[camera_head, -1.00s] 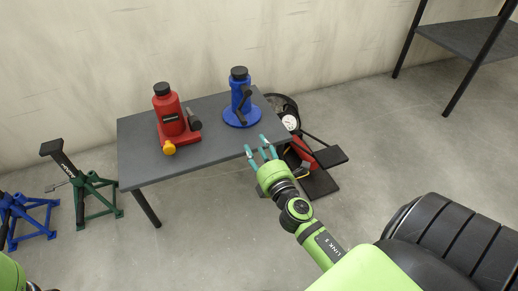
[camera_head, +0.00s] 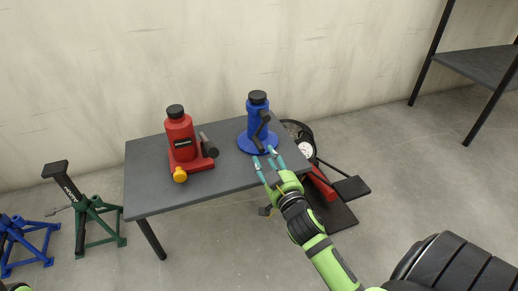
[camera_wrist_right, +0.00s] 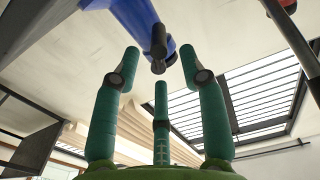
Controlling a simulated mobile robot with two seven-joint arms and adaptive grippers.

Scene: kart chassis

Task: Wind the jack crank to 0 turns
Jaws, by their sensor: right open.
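A blue screw jack (camera_head: 256,128) with a round base and black top stands upright on the grey table. Its black crank (camera_head: 262,128) hangs on the side facing me. My right gripper (camera_head: 268,162) is at the table's front edge, just below and in front of the jack, its fingers pointing at it. In the right wrist view the fingers (camera_wrist_right: 165,72) are spread and empty, with the crank (camera_wrist_right: 158,45) beyond the fingertips, apart from them. The blue jack body (camera_wrist_right: 135,20) is at the top of that view. My left gripper does not show.
A red bottle jack (camera_head: 181,140) stands on the table (camera_head: 150,195) left of the blue jack. Green (camera_head: 95,220) and blue (camera_head: 25,240) jack stands are on the floor at left. A red and black floor item (camera_head: 325,195) lies right of the table.

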